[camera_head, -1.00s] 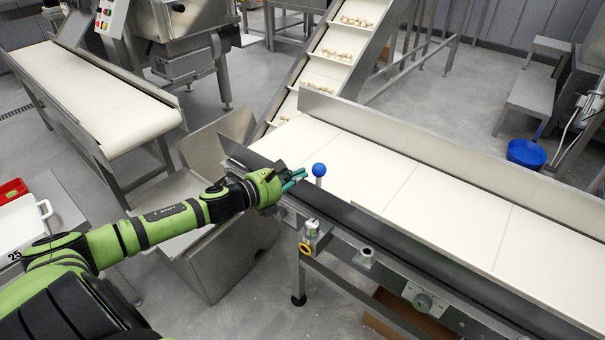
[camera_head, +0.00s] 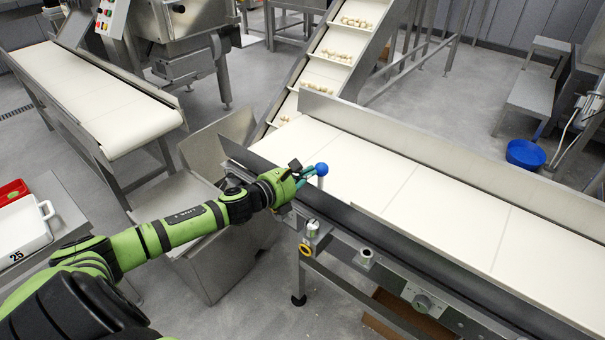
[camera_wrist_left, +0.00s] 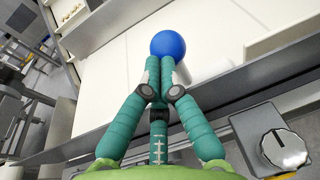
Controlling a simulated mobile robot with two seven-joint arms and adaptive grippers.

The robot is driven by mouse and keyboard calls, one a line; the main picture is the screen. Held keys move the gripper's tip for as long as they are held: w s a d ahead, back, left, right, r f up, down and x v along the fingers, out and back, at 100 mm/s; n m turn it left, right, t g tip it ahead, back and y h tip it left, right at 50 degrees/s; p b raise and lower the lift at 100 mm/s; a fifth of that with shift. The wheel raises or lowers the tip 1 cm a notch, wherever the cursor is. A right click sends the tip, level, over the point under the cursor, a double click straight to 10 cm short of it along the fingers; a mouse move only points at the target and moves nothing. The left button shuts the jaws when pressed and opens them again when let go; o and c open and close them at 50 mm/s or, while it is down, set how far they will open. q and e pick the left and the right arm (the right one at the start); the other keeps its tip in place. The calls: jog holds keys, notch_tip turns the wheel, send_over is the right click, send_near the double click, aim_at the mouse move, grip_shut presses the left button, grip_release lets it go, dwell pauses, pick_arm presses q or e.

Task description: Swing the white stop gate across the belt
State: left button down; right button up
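A blue ball knob (camera_head: 321,169) stands on a short pale post at the near edge of the white belt (camera_head: 410,195). I cannot make out a separate gate panel across the belt. My left gripper (camera_head: 307,176), with teal fingers, is at the knob's left side, its fingers apart in the head view. In the left wrist view the blue knob (camera_wrist_left: 168,45) is just past the fingertips (camera_wrist_left: 160,68), and a whitish piece (camera_wrist_left: 208,72) lies right of them. Whether the fingers touch the knob is unclear. My right gripper is not in view.
A metal chute (camera_head: 215,270) stands under my arm. The belt surface is clear.

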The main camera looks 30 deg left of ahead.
aim_at(317, 166)
pick_arm(q)
jog(key=shift+w+d+r+n+y, duration=0.25)
jog(key=shift+w+n+y, duration=0.15)
jog(key=shift+w+y, duration=0.1)
jog(key=w+n+y+p, duration=0.1)
jog(key=w+n+y, duration=0.2)
jog(key=w+y, duration=0.1)
jog(key=shift+d+f+p, duration=0.1)
jog(key=shift+p, duration=0.3)
jog(key=shift+w, duration=0.45)
jog(key=shift+w+f, duration=0.15)
jog(key=shift+w, duration=0.15)
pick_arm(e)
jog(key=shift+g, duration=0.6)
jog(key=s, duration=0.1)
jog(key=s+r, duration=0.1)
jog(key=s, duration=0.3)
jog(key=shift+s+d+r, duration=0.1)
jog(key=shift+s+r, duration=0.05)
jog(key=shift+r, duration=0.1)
